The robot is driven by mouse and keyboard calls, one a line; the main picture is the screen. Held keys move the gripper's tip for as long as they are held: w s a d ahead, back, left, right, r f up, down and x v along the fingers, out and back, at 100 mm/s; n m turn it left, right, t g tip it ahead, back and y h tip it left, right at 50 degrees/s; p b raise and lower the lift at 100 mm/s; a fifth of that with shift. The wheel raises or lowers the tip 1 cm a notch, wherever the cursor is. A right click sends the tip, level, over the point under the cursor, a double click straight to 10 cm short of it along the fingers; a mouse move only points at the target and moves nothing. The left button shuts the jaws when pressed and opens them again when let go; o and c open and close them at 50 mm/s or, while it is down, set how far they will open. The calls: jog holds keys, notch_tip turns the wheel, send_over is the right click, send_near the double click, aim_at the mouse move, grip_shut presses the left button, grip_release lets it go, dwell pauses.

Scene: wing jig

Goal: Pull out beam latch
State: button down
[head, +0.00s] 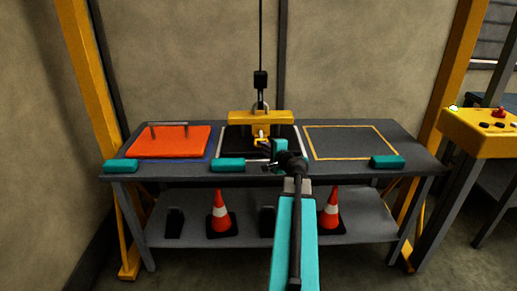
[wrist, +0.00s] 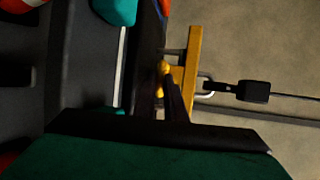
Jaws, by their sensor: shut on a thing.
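The yellow beam (head: 261,117) hangs level over the middle of the bench, under the hoist hook (head: 260,100). It also shows in the wrist view (wrist: 192,60), turned on its side. The beam latch, a small yellow handle (head: 259,142), is on the beam's near side, and its rounded yellow end shows in the wrist view (wrist: 164,68). My gripper (head: 268,144) reaches in from the front right and is shut on the latch. In the wrist view a dark finger (wrist: 176,100) lies against the latch, and much of the grip is hidden.
An orange panel (head: 168,142) with a handle lies on the left of the bench. A yellow-outlined area (head: 350,143) on the right is empty. Teal blocks (head: 121,166) sit along the front edge. A yellow control box (head: 483,131) stands at right. Cones (head: 219,207) stand on the lower shelf.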

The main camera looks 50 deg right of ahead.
jog(key=shift+s+a, duration=0.1)
jog(key=shift+a, duration=0.35)
jog(key=shift+s+d+f, duration=0.15)
jog(key=shift+s+d, duration=0.05)
jog(key=shift+s, duration=0.2)
jog(key=c, duration=1.8)
grip_release()
jog(key=shift+a, duration=0.1)
jog(key=shift+r, duration=0.2)
jog(key=shift+v, duration=2.8)
jog(key=shift+f+b, duration=0.2)
jog(key=shift+b, duration=0.9)
